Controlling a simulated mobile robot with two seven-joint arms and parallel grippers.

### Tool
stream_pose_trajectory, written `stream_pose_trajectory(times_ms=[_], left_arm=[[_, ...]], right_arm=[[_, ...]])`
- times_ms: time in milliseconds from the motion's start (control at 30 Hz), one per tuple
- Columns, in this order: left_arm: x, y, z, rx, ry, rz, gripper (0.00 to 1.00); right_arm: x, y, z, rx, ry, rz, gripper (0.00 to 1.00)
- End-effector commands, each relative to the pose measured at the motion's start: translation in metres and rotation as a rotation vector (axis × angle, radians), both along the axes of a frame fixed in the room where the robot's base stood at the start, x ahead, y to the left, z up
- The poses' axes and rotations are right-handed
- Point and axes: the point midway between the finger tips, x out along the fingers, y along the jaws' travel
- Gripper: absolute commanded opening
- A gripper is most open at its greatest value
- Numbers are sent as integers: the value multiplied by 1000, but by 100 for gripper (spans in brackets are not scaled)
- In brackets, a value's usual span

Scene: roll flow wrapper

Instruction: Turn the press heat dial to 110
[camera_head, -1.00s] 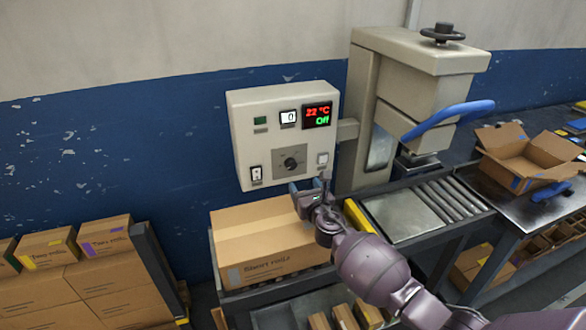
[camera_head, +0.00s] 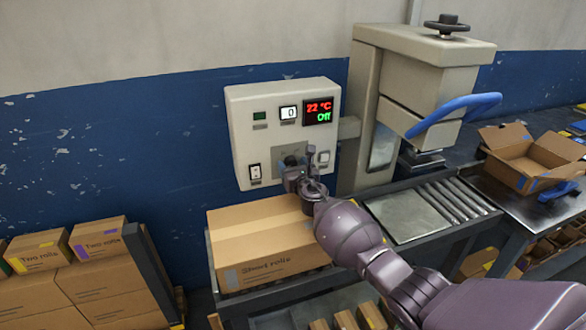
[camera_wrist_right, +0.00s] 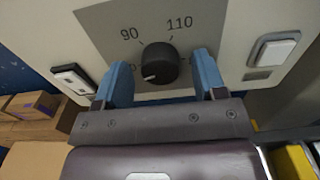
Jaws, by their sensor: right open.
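The press heat dial (camera_wrist_right: 160,62) is a round black knob on a grey plate with the marks 90 and 110 above it. Its white pointer line points to the lower left, away from 110. My right gripper (camera_wrist_right: 162,84) is open, with one blue finger on each side of the dial in the wrist view. I cannot tell whether the fingers touch it. In the head view my right gripper (camera_head: 294,168) covers most of the dial. The control box (camera_head: 238,125) shows 22 °C in red and Off in green on its display (camera_head: 318,112). My left gripper is out of view.
A rocker switch (camera_wrist_right: 73,80) is left of the dial and another switch (camera_wrist_right: 273,50) is right of it. A closed carton (camera_head: 262,241) stands below the box. The press (camera_head: 418,75) with its blue handle (camera_head: 450,114) stands to the right.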

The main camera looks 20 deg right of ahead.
Motion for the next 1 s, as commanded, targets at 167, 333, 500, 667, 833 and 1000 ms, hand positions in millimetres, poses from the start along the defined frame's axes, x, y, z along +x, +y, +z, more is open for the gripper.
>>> stream_pose_trajectory(times_ms=[167, 333, 500, 667, 833, 1000], left_arm=[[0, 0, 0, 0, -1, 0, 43], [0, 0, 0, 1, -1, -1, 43], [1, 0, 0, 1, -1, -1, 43], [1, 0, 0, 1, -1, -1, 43], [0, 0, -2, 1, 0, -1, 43], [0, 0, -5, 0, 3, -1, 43]], right_arm=[[0, 0, 0, 0, 0, 0, 64], [0, 0, 0, 0, 0, 0, 43], [0, 0, 0, 0, 0, 0, 17], [0, 0, 0, 5, 0, 0, 15], [0, 0, 0, 44, 2, 0, 15], [0, 0, -1, 133, 5, 0, 15]])
